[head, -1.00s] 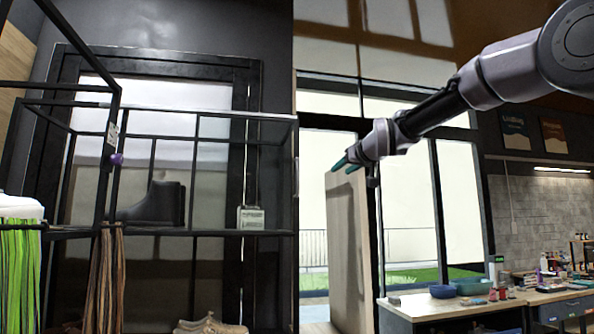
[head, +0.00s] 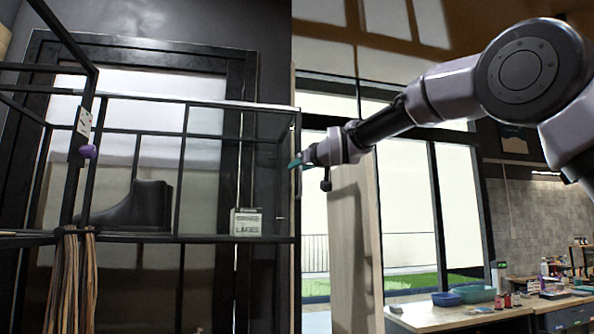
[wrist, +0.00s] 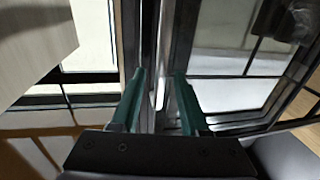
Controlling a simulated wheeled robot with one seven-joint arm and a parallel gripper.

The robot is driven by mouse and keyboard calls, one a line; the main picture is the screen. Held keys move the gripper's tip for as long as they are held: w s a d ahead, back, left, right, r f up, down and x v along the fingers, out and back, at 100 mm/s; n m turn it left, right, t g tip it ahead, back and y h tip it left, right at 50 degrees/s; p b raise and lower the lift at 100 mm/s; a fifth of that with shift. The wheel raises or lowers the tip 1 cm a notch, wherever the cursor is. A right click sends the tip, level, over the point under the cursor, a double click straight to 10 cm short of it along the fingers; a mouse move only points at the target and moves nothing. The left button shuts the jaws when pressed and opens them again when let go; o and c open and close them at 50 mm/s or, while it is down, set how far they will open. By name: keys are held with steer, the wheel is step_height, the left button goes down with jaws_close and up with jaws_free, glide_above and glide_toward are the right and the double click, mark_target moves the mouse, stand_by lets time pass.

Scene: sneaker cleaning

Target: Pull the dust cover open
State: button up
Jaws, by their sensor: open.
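The dust cover appears to be the clear, dark-framed front (head: 210,172) of the black metal rack in the head view. Its right edge carries a thin upright bar like a handle, which shows in the wrist view as a pale bar (wrist: 161,75). My gripper (head: 297,163) is at this right edge, with its teal fingers apart. In the wrist view my gripper (wrist: 158,100) is open, one finger on each side of the bar's line. I cannot tell whether either finger touches it.
A black boot (head: 135,207) and a small white box (head: 246,222) stand on the rack shelf. Brown laces (head: 70,280) hang at left. A wooden panel (head: 352,250) stands just right of the rack. A cluttered workbench (head: 440,316) is at lower right.

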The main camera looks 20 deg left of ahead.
steer(key=shift+w+a, duration=0.1)
steer(key=shift+w, duration=0.05)
jaws_close()
stand_by(1.4)
